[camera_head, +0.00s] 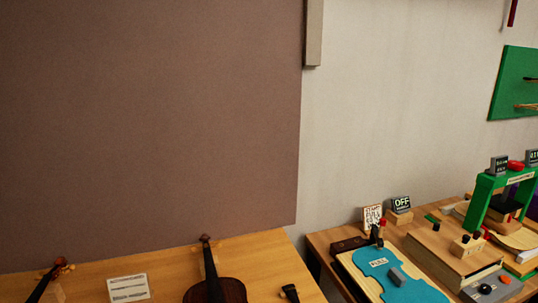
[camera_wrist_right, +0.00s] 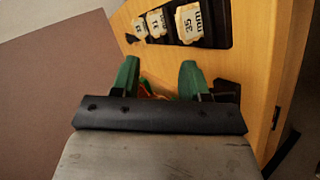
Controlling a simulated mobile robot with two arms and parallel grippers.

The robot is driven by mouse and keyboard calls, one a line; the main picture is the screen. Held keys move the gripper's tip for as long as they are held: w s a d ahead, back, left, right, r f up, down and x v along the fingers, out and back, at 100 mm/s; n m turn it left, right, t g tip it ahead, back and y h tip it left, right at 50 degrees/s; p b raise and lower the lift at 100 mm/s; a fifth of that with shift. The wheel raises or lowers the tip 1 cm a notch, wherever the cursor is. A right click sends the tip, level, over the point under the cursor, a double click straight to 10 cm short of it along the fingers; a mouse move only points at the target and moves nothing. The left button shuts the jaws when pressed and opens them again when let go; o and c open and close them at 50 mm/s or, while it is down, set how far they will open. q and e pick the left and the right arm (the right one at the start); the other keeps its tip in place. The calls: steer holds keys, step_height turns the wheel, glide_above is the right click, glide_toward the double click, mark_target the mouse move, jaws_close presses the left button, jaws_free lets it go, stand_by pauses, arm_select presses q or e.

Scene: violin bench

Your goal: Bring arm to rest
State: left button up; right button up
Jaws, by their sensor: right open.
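My right gripper (camera_wrist_right: 159,66) shows in the right wrist view with its two green fingers apart and nothing clearly held between them. It points toward a wooden surface with a dark tray (camera_wrist_right: 180,25) holding several pale tags, one reading 35 mm. Something small and orange (camera_wrist_right: 150,90) shows low between the fingers, partly hidden; I cannot tell what it is. Neither gripper shows in the head view, and my left gripper is in no view.
In the head view, a dark violin (camera_head: 215,285), another scroll (camera_head: 58,270) and a printed card (camera_head: 128,287) are on the near bench. The right bench holds a turquoise violin-shaped piece (camera_head: 385,268), an OFF sign (camera_head: 401,203) and a green frame (camera_head: 481,200). A gap separates the benches.

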steer(key=s+d+f+m+g, duration=0.1)
steer(key=s+d+m+g, duration=0.25)
steer(key=s+m, duration=0.35)
steer(key=s+d+f+m+g, duration=0.2)
steer(key=s+m+g, duration=0.3)
steer(key=s+m, duration=0.15)
step_height(320, 180, down, 27)
steer(key=s, duration=0.1)
steer(key=s+d+f+g, duration=0.2)
steer(key=s+f, duration=1.2)
steer(key=s, duration=0.2)
steer(key=shift+d+f+n+y, duration=0.3)
steer(key=shift+d+f+n, duration=0.05)
steer(key=shift+d+n, duration=0.1)
